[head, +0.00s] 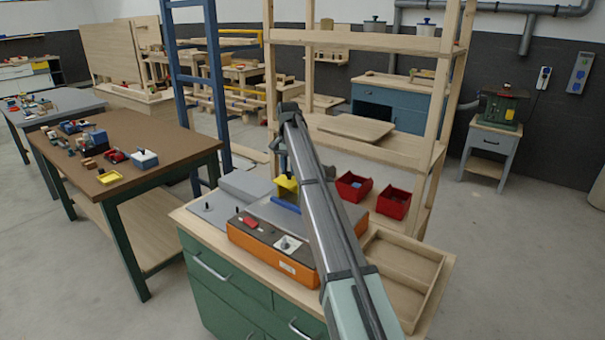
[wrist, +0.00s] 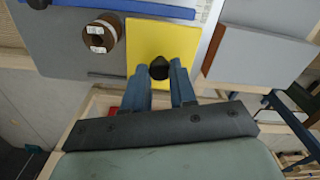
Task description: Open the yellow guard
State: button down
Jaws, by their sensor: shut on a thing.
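The yellow guard (head: 286,185) is at the back of the orange machine (head: 272,247) on the green cabinet, partly hidden by my arm. In the wrist view the guard (wrist: 165,42) is a flat yellow plate with a black knob (wrist: 159,68) near its lower edge. My gripper (wrist: 160,74) has its blue fingers on either side of the knob and is shut on it. In the head view my gripper (head: 284,170) points down just above the guard. I cannot tell how far the guard is raised.
A blue bar (wrist: 150,8) and a brown-and-white cylinder (wrist: 100,34) are near the guard. A grey block with a brown edge (wrist: 258,55) is to its right. An empty wooden tray (head: 432,280) lies right of the machine. Red bins (head: 393,203) stand on the shelf behind.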

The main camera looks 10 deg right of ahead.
jog(key=shift+w+a, duration=0.45)
jog(key=shift+w, duration=0.05)
jog(key=c, duration=0.9)
grip_release()
jog(key=shift+r, duration=0.1)
notch_tip(320, 180, up, 14)
jog(key=shift+f, duration=0.2)
